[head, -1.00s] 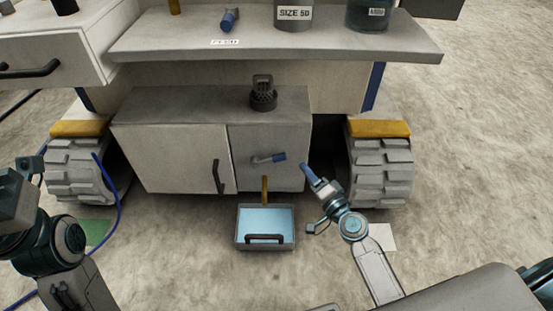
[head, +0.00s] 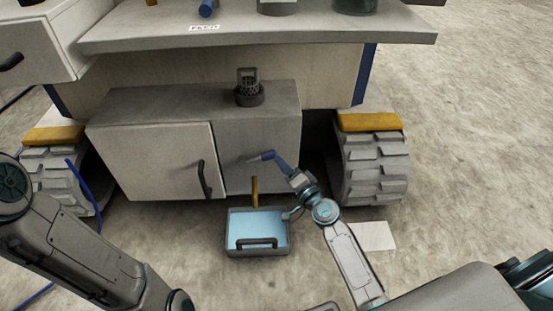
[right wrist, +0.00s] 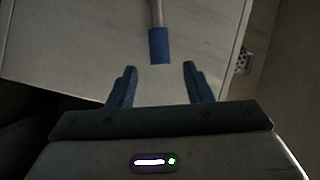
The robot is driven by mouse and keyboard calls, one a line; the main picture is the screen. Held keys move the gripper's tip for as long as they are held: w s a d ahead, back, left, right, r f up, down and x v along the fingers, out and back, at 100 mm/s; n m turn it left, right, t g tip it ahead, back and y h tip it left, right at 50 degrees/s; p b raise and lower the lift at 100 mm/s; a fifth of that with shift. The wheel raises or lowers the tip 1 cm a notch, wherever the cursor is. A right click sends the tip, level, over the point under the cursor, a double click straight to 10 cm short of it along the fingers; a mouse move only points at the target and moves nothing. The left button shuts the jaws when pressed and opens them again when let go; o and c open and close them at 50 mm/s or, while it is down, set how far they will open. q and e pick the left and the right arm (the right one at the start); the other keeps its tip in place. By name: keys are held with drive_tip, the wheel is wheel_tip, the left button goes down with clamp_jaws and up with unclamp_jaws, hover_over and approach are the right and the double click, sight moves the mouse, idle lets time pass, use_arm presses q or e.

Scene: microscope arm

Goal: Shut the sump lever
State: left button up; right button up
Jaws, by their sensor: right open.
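The sump lever (head: 256,158) is a grey metal handle with a blue grip on the front of the low cabinet. It points right, about level, above the brass spout (head: 254,190). My right gripper (head: 274,158) is at the grip's right end, partly covering it. In the right wrist view, the lever's blue grip (right wrist: 159,46) lies centred just ahead of the open fingers (right wrist: 159,82), with a gap to each side. The fingers hold nothing. My left arm shows at the lower left, but its gripper is not in view.
A grey tray (head: 283,250) with light blue liquid and a black handle sits on the floor below the spout. A dark strainer (head: 249,88) stands on the cabinet top (head: 180,103). A tracked wheel (head: 372,172) stands close right of my right arm.

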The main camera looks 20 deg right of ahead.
sight(259, 159)
drive_tip(key=shift+x, duration=2.2)
drive_tip(key=shift+c, duration=0.5)
clamp_jaws()
